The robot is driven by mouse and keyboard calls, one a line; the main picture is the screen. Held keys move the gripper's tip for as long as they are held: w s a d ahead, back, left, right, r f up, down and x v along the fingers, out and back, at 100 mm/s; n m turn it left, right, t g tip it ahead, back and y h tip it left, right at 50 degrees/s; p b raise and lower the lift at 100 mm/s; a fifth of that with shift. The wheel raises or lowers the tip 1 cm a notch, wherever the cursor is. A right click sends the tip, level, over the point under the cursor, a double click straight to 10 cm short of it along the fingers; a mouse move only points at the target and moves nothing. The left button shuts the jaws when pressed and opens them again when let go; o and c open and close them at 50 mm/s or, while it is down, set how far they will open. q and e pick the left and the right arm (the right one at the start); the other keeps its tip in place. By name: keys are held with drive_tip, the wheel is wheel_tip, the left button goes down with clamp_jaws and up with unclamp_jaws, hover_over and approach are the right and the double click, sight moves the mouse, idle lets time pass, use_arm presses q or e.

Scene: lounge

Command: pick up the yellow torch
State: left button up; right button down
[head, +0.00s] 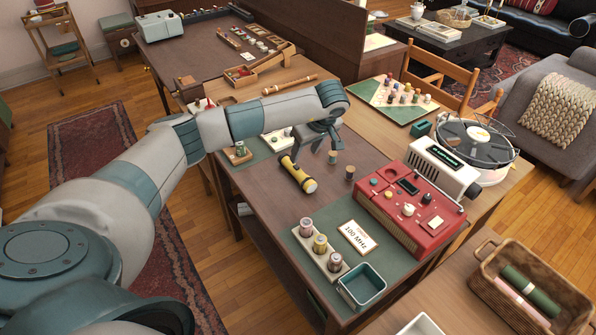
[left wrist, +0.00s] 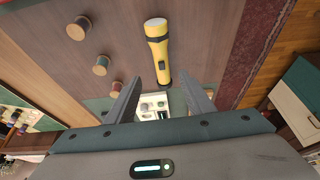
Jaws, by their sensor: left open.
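The yellow torch (head: 298,174) lies on the brown table top, with black bands and a black switch on its body. My left gripper (head: 316,150) hangs above the table, just behind the torch in the head view. In the left wrist view the torch (left wrist: 158,50) lies beyond the open fingertips, roughly in line with the gap between them. My right gripper is not in view.

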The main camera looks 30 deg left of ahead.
sight(298, 168)
use_arm(q)
drive_tip(key=p+x, duration=0.1)
drive_tip(key=x, duration=0.2)
drive_tip(key=shift+a+f, duration=0.15)
drive_tip(key=shift+f, duration=0.15)
drive_tip(key=shift+w+a+f, duration=0.15)
drive_tip(key=shift+a+f, duration=0.1)
drive_tip(key=shift+f, duration=0.4)
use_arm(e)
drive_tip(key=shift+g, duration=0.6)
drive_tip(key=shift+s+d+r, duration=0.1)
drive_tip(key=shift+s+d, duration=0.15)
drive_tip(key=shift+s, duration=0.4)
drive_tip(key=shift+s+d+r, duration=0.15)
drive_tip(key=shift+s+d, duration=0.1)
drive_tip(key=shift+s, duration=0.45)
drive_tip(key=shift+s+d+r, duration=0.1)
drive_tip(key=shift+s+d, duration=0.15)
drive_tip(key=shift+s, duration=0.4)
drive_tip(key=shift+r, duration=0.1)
